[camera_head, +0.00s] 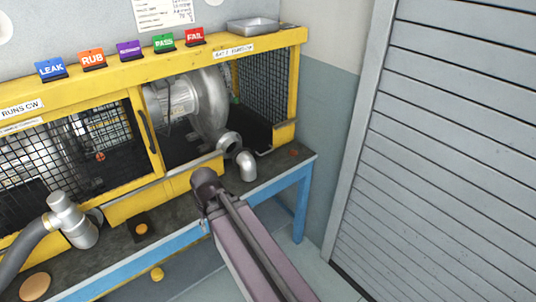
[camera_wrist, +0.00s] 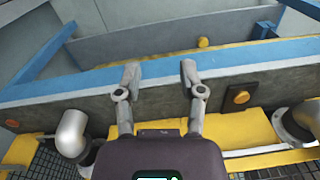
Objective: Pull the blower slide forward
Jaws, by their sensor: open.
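The grey metal blower (camera_head: 180,102) sits inside the open bay of the yellow cage (camera_head: 265,42), behind the bench's front edge. A yellow front piece (camera_head: 180,184) lies low in front of it, perhaps part of the slide; my arm partly covers this area. In the wrist view a yellow strip (camera_wrist: 245,130) runs behind my gripper. My gripper (camera_wrist: 160,75) is open, its two fingers apart with nothing between them, over the dark bench top near the blue front rail. In the head view the fingers are hidden behind my wrist. I cannot make out a slide handle.
A metal elbow (camera_head: 247,166) stands right of my wrist. A hose with a metal fitting (camera_head: 73,220) is at left. An orange button (camera_head: 141,229) is on the bench. Coloured signs (camera_head: 130,50) and a metal tray (camera_head: 253,26) top the cage. A shutter (camera_head: 450,150) is at right.

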